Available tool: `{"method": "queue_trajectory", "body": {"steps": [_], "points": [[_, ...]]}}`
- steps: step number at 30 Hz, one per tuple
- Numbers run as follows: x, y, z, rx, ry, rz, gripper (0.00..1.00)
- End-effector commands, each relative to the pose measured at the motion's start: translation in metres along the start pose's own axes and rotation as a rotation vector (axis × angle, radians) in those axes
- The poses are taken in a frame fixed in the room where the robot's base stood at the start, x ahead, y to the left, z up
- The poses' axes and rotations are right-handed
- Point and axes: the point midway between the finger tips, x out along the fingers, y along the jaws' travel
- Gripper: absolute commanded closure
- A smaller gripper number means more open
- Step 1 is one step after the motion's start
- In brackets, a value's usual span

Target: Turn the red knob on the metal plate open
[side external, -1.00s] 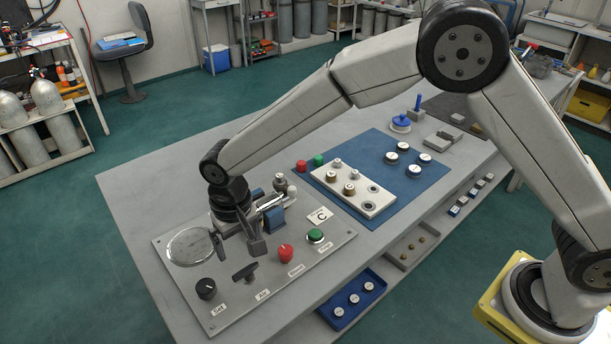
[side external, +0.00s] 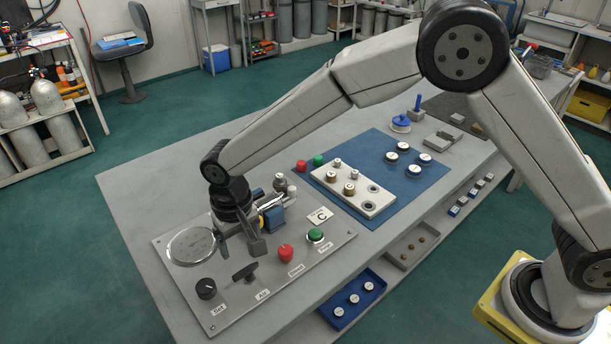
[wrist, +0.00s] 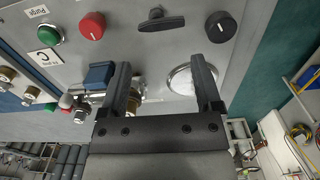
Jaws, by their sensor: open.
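The red knob (side external: 285,253) stands on the grey metal plate (side external: 190,313), between the black T-handle and the green button. It is a round red cap above a label too small to read surely. In the wrist view the red knob (wrist: 92,26) lies at the upper left, ahead of and left of the fingers. My gripper (side external: 240,241) is open and empty above the back part of the plate, apart from the knob. In the wrist view my gripper (wrist: 160,66) has its two fingers wide apart, with plate and the edge of a round gauge between them.
A black T-handle (side external: 245,273), a black knob (side external: 206,288) and a green button (side external: 315,235) stand near the red knob. A round gauge (side external: 191,246) and a blue-handled valve (side external: 273,219) flank my gripper. A blue mat with a white block lies behind.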

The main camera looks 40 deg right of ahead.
Motion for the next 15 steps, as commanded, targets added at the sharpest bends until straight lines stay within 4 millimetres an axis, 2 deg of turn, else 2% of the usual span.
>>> {"method": "queue_trajectory", "body": {"steps": [5, 12, 15], "points": [[0.003, 0.022, 0.000, 0.116, -0.002, 0.001, 0.17], [0.009, 0.072, 0.004, 0.417, -0.001, 0.001, 0.17], [0.011, 0.086, 0.007, 0.509, -0.001, 0.001, 0.17]]}}
